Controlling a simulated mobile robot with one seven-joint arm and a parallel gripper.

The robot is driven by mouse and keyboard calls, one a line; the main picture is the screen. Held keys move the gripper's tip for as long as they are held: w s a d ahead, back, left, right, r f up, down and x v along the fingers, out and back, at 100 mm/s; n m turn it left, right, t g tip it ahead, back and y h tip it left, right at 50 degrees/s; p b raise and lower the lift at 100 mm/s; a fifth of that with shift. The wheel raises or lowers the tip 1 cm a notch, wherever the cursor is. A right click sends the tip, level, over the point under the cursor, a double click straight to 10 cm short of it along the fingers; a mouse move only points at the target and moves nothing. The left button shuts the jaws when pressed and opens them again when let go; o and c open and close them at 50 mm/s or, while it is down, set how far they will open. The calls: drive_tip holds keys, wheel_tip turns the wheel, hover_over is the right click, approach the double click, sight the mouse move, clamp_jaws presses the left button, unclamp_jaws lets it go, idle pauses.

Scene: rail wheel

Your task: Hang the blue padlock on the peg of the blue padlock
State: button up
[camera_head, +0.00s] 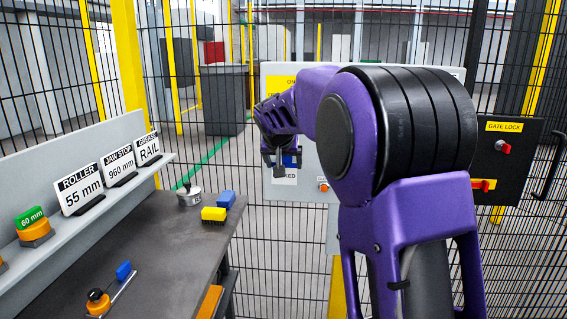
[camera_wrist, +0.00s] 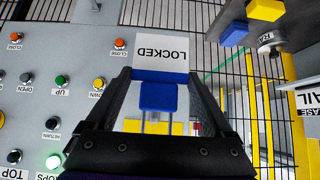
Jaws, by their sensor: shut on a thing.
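The blue padlock (camera_wrist: 158,97) sits between the two fingers of my gripper (camera_wrist: 158,82) in the wrist view, with silvery shackle bars showing below it in the picture. My gripper is shut on it. In the head view, my gripper (camera_head: 281,160) is in front of the grey control panel (camera_head: 315,165), and a small patch of blue shows at its fingers. A white LOCKED label (camera_wrist: 161,51) with a blue strip shows just beyond the fingertips. Whether it touches the padlock I cannot tell. The peg cannot be made out; my gripper and the padlock may hide it.
A dark workbench (camera_head: 165,240) at left carries a yellow block (camera_head: 213,214), a blue block (camera_head: 227,198) and a silver round part (camera_head: 188,196). A shelf with sign cards (camera_head: 80,190) runs along it. A black gate lock box (camera_head: 505,160) stands at right. Wire fence surrounds the panel.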

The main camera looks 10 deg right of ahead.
drive_tip(key=shift+r, duration=0.1)
drive_tip(key=shift+r+p, duration=0.35)
drive_tip(key=shift+r, duration=0.25)
drive_tip(key=shift+s+a+f+b, duration=0.2)
drive_tip(key=shift+s+b, duration=0.3)
drive_tip(key=shift+b, duration=0.1)
drive_tip(key=shift+s+a+r+b, duration=0.1)
drive_tip(key=shift+s+a+b, duration=0.1)
drive_tip(key=shift+s+b, duration=0.35)
drive_tip(key=shift+s+a+r+b, duration=0.15)
drive_tip(key=shift+s+b, duration=0.15)
drive_tip(key=shift+s, duration=0.3)
drive_tip(key=shift+s+f, duration=0.1)
drive_tip(key=shift+s+a+b, duration=0.3)
drive_tip(key=shift+s+b, duration=0.4)
drive_tip(key=shift+s, duration=0.1)
drive_tip(key=shift+s+a+b, duration=0.25)
drive_tip(key=shift+s+b, duration=0.4)
drive_tip(key=shift+s, duration=0.15)
